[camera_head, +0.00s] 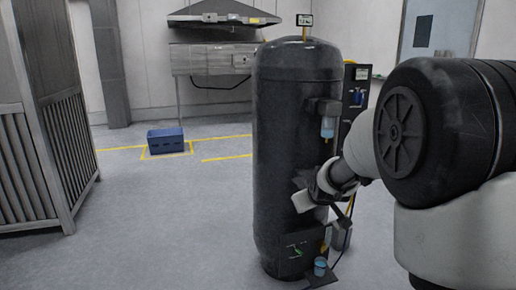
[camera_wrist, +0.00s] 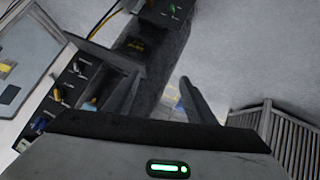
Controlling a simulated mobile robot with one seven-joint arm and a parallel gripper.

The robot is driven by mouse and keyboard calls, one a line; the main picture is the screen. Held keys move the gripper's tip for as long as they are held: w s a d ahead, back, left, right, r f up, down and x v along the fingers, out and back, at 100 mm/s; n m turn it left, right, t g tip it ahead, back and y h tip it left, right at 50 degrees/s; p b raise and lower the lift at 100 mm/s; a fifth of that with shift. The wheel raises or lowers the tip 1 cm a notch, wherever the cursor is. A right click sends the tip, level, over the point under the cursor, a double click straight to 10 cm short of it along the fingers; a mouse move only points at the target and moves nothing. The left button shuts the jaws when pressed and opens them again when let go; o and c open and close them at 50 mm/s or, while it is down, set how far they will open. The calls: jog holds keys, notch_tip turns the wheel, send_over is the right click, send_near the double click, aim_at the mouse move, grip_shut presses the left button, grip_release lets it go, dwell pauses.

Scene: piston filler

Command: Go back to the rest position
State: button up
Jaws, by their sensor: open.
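My gripper (camera_head: 312,196) is in front of the lower right half of a tall black tank (camera_head: 285,140) in the head view. My arm reaches in from the right, bent and away from any folded pose. In the wrist view my gripper (camera_wrist: 152,80) has its two dark fingers apart, with nothing seen between them. The head view is too small to show whether my gripper touches the tank.
A filter with a blue bowl (camera_head: 328,125) is on the tank's right side, near my arm. A small blue cup (camera_head: 320,267) sits low by the tank. A control panel (camera_head: 355,90) stands behind. A slatted cabinet (camera_head: 60,140) is left; floor between is clear around a blue crate (camera_head: 166,141).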

jog(key=s+a+r+m+g, duration=0.1)
jog(key=s+r, duration=0.3)
jog(key=s, duration=0.6)
jog(key=s+r+m+g, duration=0.1)
jog(key=s+r, duration=0.3)
jog(key=s, duration=0.6)
jog(key=s+f+m+g, duration=0.2)
jog(key=s, duration=1.5)
notch_tip(320, 180, up, 28)
jog(key=p, duration=2.8)
jog(key=shift+w, duration=0.15)
